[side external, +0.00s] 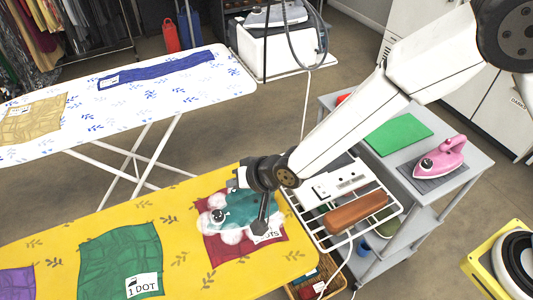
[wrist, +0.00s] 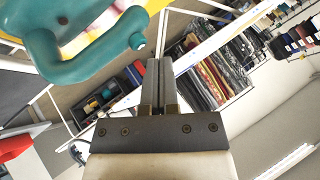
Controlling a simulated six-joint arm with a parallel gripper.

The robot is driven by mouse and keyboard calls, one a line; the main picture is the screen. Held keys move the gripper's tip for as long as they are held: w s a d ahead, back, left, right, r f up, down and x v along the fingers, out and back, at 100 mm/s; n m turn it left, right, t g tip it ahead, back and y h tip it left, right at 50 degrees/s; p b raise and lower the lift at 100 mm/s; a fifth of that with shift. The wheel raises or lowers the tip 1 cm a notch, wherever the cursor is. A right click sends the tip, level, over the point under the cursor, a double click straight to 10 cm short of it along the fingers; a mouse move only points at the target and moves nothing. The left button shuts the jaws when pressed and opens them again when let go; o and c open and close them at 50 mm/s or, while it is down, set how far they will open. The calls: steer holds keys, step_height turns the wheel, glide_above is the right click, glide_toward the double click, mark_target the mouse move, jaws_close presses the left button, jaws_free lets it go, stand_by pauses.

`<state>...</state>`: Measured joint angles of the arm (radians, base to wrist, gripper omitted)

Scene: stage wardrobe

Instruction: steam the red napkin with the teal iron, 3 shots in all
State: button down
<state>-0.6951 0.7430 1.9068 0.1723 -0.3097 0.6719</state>
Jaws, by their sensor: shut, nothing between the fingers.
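The teal iron (side external: 245,207) rests on the red napkin (side external: 213,247) on the yellow ironing board. White steam puffs surround the iron's lower edge. The napkin's label (side external: 268,236) is partly hidden; its end reads "OTS". My gripper (side external: 261,224) points down just at the iron's right side, its fingers together and empty. In the wrist view the shut fingers (wrist: 158,84) are in the middle, and the iron's teal handle (wrist: 50,55) with a small knob is at upper left, apart from them. I cannot tell in the side view whether the fingers touch the iron.
A green cloth (side external: 120,259) labelled "1 DOT" and a purple cloth (side external: 15,283) lie on the yellow board (side external: 180,277). A wire rack (side external: 383,215) with a power strip (side external: 335,184) stands beyond its right end. A pink iron (side external: 441,160) sits on the grey cart (side external: 345,103).

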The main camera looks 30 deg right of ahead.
mark_target(237, 195)
steer(key=shift+r, duration=0.15)
steer(key=shift+r, duration=2.4)
stand_by(0.9)
step_height(237, 195, up, 4)
steer(key=shift+f, duration=0.1)
stand_by(0.3)
steer(key=shift+f, duration=0.1)
steer(key=shift+f, duration=4.35)
steer(key=shift+f, duration=0.4)
